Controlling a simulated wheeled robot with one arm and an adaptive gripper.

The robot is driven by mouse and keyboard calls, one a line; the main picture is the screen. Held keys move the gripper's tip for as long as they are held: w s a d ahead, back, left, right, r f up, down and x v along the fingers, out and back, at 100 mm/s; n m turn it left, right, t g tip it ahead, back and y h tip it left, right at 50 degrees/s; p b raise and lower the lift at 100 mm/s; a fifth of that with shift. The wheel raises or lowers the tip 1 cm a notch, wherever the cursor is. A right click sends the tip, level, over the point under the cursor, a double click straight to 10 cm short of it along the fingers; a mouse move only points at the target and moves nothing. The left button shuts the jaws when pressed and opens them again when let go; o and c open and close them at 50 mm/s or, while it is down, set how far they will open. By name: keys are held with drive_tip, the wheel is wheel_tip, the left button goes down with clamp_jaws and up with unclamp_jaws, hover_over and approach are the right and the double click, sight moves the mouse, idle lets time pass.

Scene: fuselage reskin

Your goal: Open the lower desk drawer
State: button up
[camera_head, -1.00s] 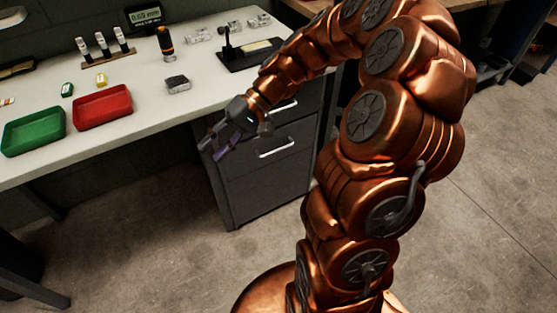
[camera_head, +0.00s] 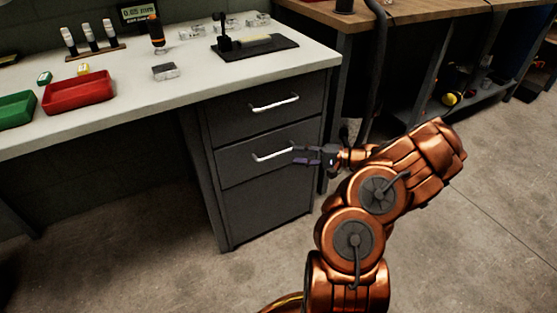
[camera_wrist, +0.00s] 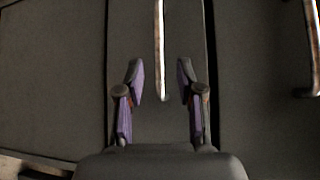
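The lower drawer (camera_head: 240,166) is a dark grey front in the desk cabinet. It looks shut, with its face level with the panels around it. Its light bar handle (camera_head: 272,154) runs across it; in the wrist view this handle (camera_wrist: 159,40) runs upright in the picture. My gripper (camera_head: 298,156) is at the handle's right end in the head view. In the wrist view its two purple-grey fingers (camera_wrist: 161,80) are spread, with the handle's end between them and a gap on each side. Contact with the handle is not visible.
The upper drawer (camera_head: 235,118) with its own handle (camera_head: 274,104) is above, also shut. A plain panel (camera_head: 262,210) is below. The white desktop (camera_head: 130,105) holds a red tray (camera_head: 78,104), a green tray (camera_head: 17,110) and small items. Floor before the cabinet is open.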

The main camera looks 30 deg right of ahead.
sight(278, 154)
drive_tip(key=shift+b+x, duration=1)
drive_tip(key=shift+x, duration=2.75)
drive_tip(key=shift+d+f, duration=0.1)
clamp_jaws()
